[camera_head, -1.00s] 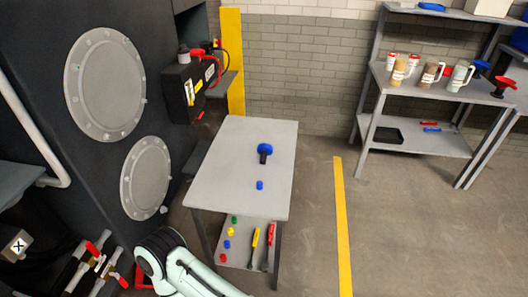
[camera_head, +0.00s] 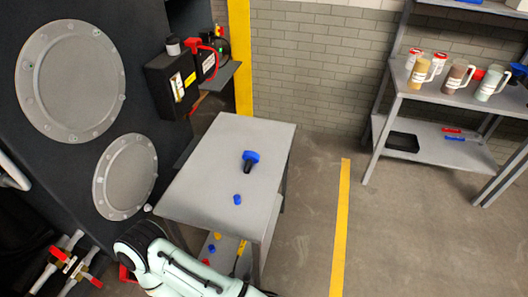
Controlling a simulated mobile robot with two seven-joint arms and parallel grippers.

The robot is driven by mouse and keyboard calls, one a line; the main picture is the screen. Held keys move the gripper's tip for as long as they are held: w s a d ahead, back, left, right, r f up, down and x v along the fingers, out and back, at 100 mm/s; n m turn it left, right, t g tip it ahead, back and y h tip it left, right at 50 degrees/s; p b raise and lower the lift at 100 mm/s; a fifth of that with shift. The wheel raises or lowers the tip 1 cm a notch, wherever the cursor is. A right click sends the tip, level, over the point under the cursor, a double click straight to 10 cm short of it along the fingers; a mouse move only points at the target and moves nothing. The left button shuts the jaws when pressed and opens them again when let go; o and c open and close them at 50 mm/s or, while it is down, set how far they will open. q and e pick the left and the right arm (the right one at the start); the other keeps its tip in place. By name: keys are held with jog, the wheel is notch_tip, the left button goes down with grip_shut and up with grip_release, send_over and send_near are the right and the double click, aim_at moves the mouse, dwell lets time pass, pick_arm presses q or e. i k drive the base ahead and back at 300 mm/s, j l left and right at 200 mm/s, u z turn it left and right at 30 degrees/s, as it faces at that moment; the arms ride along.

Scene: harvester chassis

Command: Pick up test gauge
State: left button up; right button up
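A blue-headed object with a dark stem (camera_head: 250,158), which looks like the test gauge, lies on the grey table (camera_head: 205,165). Its dial face cannot be made out. A small blue cap (camera_head: 237,199) sits in front of it on the same tabletop. A white arm link of mine crosses the bottom of the view, in front of the table. Neither of my grippers is in view.
The table's lower shelf holds small coloured caps (camera_head: 212,249) and a yellow-handled tool (camera_head: 241,250), partly hidden by my arm. A dark machine with round covers (camera_head: 70,82) stands left. A shelf with jugs (camera_head: 420,72) stands right. Floor beyond the yellow line (camera_head: 341,220) is clear.

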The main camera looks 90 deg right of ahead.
aim_at(251, 157)
jog(key=k+l, duration=0.45)
jog(key=l, duration=0.15)
jog(key=k+l, duration=0.4)
jog(key=l, duration=0.15)
jog(key=k+l, duration=0.45)
jog(key=l, duration=0.15)
